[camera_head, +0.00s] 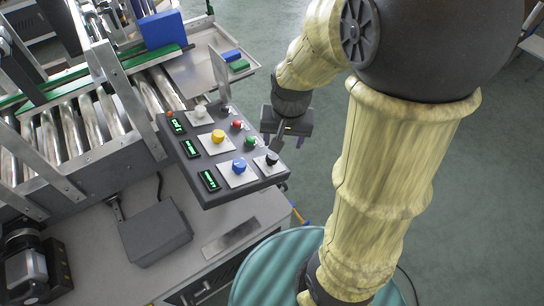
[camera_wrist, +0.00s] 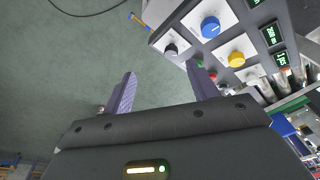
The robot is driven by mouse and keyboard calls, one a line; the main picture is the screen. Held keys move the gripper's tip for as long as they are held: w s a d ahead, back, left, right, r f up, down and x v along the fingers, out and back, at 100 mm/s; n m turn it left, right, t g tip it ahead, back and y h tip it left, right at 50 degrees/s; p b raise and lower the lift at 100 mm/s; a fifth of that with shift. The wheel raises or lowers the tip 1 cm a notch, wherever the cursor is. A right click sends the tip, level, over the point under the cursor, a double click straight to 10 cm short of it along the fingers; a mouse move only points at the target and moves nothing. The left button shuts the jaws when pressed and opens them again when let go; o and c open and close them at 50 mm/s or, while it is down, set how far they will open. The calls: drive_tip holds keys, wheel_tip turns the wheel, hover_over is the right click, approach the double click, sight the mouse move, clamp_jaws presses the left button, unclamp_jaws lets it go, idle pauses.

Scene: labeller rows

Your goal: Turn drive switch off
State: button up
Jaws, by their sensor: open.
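The control panel (camera_head: 190,172) is a dark tilted box with displays, knobs and buttons. A black switch knob (camera_head: 272,157) on a light plate sits at its near right corner; it also shows in the wrist view (camera_wrist: 171,50). A second small black switch (camera_head: 226,110) is at the panel's far end. I cannot read labels to tell which is the drive switch. My gripper (camera_wrist: 160,73) is open and empty, just off the panel's right edge. In the wrist view, its right finger reaches near the green button (camera_wrist: 198,60).
Blue (camera_head: 239,165), yellow (camera_head: 218,136) and white (camera_head: 199,111) knobs sit on the panel near a red button (camera_head: 237,125). A roller conveyor (camera_head: 75,130) and a grey tray (camera_head: 190,72) lie beyond. A teal round surface (camera_head: 275,270) is in front. Floor right of the panel is clear.

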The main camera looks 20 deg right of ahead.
sight(272, 156)
drive_tip(key=w+f+m+g+b, duration=0.2)
drive_tip(key=w+m+b, duration=0.3)
drive_tip(key=w+m, duration=0.5)
drive_tip(key=shift+f, duration=0.15)
drive_tip(key=shift+w+d+f, duration=0.1)
drive_tip(key=shift+f, duration=0.05)
wheel_tip(272, 156, down, 17)
drive_tip(key=shift+f, duration=0.1)
drive_tip(key=c, duration=1)
